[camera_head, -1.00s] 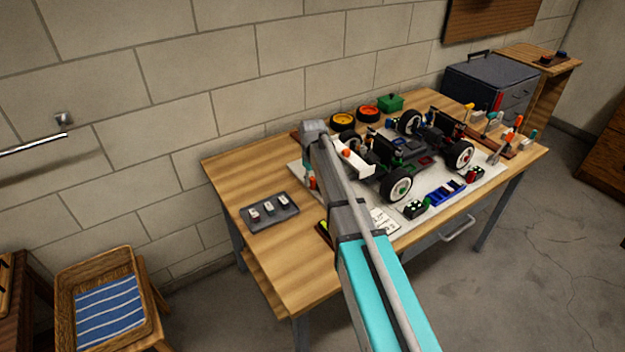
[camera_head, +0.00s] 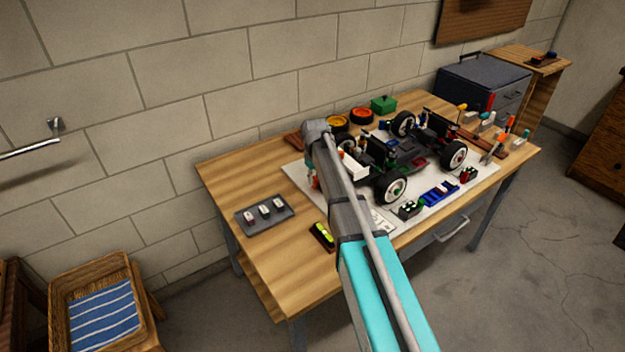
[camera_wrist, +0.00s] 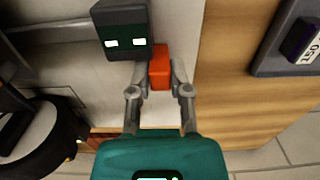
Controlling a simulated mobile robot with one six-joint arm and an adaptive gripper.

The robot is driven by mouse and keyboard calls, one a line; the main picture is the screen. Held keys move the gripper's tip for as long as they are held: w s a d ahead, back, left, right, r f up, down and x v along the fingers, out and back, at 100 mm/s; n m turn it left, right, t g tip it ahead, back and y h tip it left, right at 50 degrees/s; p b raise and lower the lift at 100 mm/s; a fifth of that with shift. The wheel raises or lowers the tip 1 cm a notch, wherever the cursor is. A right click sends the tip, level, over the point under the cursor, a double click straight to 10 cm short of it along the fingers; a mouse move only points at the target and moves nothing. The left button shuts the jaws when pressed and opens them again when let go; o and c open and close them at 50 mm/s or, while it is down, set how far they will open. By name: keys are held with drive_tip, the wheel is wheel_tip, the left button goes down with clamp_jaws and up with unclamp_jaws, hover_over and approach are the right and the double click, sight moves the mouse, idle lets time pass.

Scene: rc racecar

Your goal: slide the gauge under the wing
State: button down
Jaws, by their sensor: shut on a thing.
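My gripper (camera_wrist: 160,80) is shut on a small orange-red block (camera_wrist: 160,66), its two grey fingers on either side. A dark block with two pale marks (camera_wrist: 122,32) sits against the orange part; I cannot tell whether they form one gauge. In the head view my arm hides most of the gripper, near the car's left end. The white wing (camera_head: 352,165) stands at that end of the car (camera_head: 410,150), partly behind my arm. Whether the held piece is under the wing is hidden.
A grey tray (camera_head: 246,224) with several small labelled blocks lies on the table's left; it also shows in the wrist view (camera_wrist: 268,58). A yellow-green level (camera_head: 322,235) lies near the front edge.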

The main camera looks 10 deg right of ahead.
drive_tip(key=c, duration=0.6)
unclamp_jaws()
drive_tip(key=shift+w+d, duration=0.15)
drive_tip(key=shift+d, duration=0.15)
drive_tip(key=shift+o, duration=0.2)
drive_tip(key=shift+a, duration=0.1)
drive_tip(key=shift+a, duration=0.1)
drive_tip(key=shift+s+a, duration=0.4)
drive_tip(key=shift+a, duration=0.15)
drive_tip(key=shift+s+a, duration=0.45)
drive_tip(key=shift+a, duration=0.4)
drive_tip(key=shift+a+r+p, duration=0.1)
drive_tip(key=shift+r+p, duration=0.7)
drive_tip(key=shift+p, duration=0.05)
wheel_tip(320, 180, up, 12)
drive_tip(key=r+p, duration=0.1)
drive_tip(key=p, duration=1.1)
drive_tip(key=s+d+f+m+b, duration=0.1)
drive_tip(key=s+d, duration=0.3)
drive_tip(key=s, duration=0.9)
drive_tip(key=s+d+f+m, duration=0.1)
drive_tip(key=s+d+m, duration=0.2)
drive_tip(key=s, duration=0.9)
drive_tip(key=shift+s+d+f+m+b, duration=0.35)
drive_tip(key=shift+s+d+m+b, duration=0.05)
drive_tip(key=shift+m, duration=0.2)
